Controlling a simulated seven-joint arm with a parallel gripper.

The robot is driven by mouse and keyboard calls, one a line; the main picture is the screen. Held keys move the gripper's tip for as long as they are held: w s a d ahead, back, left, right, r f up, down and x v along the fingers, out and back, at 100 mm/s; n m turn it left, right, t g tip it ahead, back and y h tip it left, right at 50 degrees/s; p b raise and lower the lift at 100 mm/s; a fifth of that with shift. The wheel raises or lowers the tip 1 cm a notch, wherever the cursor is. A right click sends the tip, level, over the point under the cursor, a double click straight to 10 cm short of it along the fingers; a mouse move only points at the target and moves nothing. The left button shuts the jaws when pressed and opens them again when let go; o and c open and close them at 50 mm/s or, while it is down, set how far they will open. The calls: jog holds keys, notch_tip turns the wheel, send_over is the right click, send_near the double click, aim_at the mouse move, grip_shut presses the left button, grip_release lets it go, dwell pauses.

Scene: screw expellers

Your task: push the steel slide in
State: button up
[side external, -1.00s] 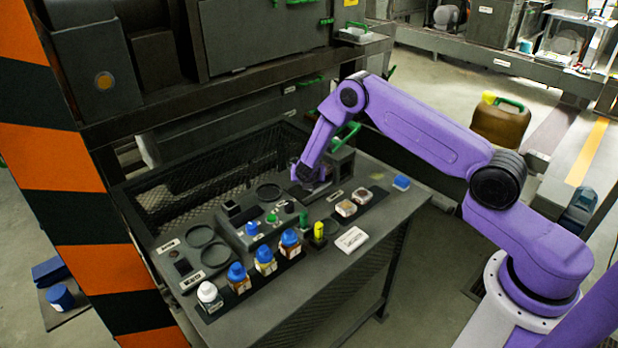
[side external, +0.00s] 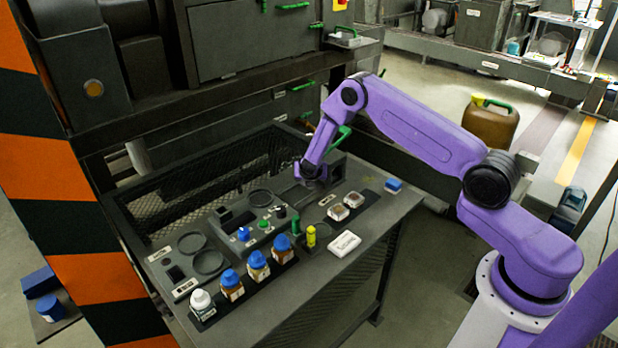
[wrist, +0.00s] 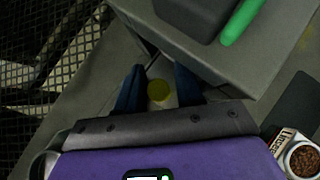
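My gripper (side external: 312,172) is low over the back right of the dark bench, beside a grey box (side external: 336,160) with a green handle. In the wrist view my gripper's dark blue fingers (wrist: 158,72) stand apart. I cannot pick out the slide surely, as my gripper hides part of that spot. The grey box (wrist: 225,45) is close to the right finger.
Bottles with blue caps (side external: 258,266) and a white-capped one (side external: 202,303) line the front. A control block with a blue knob (side external: 243,234) is to the left. Mesh (side external: 200,180) walls the back.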

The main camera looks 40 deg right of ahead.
jog(key=shift+s, duration=0.15)
jog(key=shift+a+r, duration=0.2)
jog(key=v, duration=1.7)
jog(key=s+a+r+m+g+y, duration=0.1)
jog(key=s+a+r+m, duration=0.4)
jog(key=s+r+m, duration=0.6)
jog(key=s+a+r+m+g+y, duration=0.1)
jog(key=s+g+y, duration=0.1)
jog(key=s, duration=1.2)
jog(key=s+a+r+m+g+y, duration=0.1)
jog(key=s+a+m+g+y, duration=0.1)
jog(key=s, duration=1.2)
jog(key=shift+r+g+y, duration=0.3)
jog(key=shift+g+y, duration=0.3)
jog(key=shift+y, duration=0.3)
